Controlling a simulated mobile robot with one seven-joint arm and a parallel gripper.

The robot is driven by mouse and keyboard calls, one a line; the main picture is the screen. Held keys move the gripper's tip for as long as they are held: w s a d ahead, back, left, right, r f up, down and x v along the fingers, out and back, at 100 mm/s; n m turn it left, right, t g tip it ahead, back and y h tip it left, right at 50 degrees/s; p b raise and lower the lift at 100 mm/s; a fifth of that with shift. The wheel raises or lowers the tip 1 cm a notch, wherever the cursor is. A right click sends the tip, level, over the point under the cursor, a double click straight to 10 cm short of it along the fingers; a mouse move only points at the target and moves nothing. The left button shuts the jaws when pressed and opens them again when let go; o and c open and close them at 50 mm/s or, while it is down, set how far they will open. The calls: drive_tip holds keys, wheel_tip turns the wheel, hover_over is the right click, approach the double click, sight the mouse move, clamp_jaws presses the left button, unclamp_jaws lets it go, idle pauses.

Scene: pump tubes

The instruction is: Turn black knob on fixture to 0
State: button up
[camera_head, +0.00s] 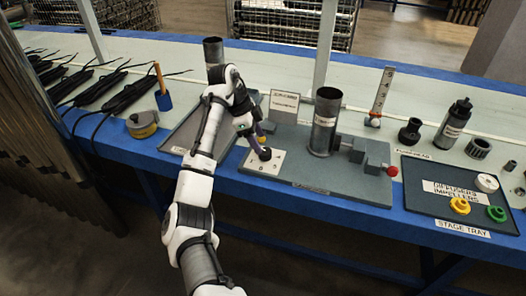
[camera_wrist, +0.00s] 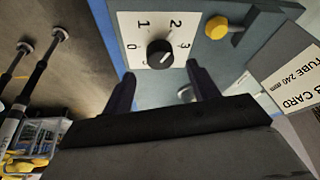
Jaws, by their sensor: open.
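The black knob (camera_wrist: 160,53) sits on a white dial plate (camera_wrist: 128,24) marked 0, 1, 2 and 3. A small pale mark shows on the knob, but I cannot tell which number it points to. In the head view the knob (camera_head: 265,154) is at the left end of the grey fixture (camera_head: 330,180). My gripper (camera_wrist: 161,76) is open and empty. Its fingertips are on either side of the knob's line in the wrist view, and the knob appears just beyond them. In the head view my gripper (camera_head: 258,136) is close above the knob.
A yellow button (camera_wrist: 216,27) is beside the dial plate. An upright grey tube (camera_head: 325,122) and a block with a red knob (camera_head: 392,171) stand on the fixture. A stage tray (camera_head: 425,213) is at right. Black cables and tools lie at left.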

sight(265, 151)
drive_tip(key=x, duration=0.5)
drive_tip(key=c, duration=1)
